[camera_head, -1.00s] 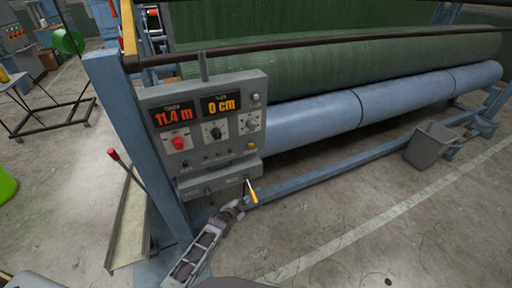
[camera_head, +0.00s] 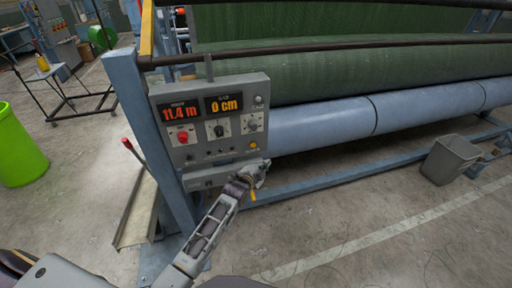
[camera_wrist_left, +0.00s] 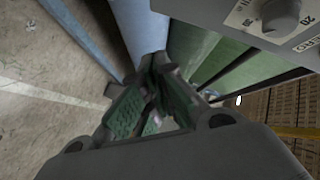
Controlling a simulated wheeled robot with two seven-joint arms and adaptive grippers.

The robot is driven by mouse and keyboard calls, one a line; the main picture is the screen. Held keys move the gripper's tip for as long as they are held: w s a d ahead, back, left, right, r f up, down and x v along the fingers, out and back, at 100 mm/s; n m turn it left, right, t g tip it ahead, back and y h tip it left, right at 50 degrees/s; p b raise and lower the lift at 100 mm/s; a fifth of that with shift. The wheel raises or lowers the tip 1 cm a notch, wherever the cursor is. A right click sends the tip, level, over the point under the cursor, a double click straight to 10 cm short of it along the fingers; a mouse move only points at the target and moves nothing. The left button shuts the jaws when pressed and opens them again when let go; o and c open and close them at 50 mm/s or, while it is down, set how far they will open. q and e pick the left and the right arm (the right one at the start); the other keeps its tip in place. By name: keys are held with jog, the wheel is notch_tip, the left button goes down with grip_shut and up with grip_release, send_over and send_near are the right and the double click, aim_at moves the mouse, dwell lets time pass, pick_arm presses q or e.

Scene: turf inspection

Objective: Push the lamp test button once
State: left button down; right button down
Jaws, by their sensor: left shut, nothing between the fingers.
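The grey control panel (camera_head: 212,120) stands on the blue machine frame, with two lit displays reading 11.4 m and 0 cm. It carries a red button (camera_head: 183,137), a black knob (camera_head: 219,132), a yellow button (camera_head: 253,146) at lower right and several small controls. The labels are too small to read, so I cannot tell which is the lamp test button. My left gripper (camera_head: 260,172) is shut and empty, just below the yellow button in the picture, covering part of the lower box. In the left wrist view its fingers (camera_wrist_left: 157,70) converge, with a panel knob (camera_wrist_left: 281,17) at upper right. My right gripper is not in view.
A yellow-handled lever (camera_head: 253,195) is partly hidden by my left gripper. A long blue roller (camera_head: 325,127) and green turf roll (camera_head: 320,80) extend right. A red-tipped lever (camera_head: 128,144) stands left.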

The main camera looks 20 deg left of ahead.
aim_at(253, 146)
pick_arm(q)
jog(key=shift+w+a, duration=0.1)
jog(key=shift+w, duration=0.05)
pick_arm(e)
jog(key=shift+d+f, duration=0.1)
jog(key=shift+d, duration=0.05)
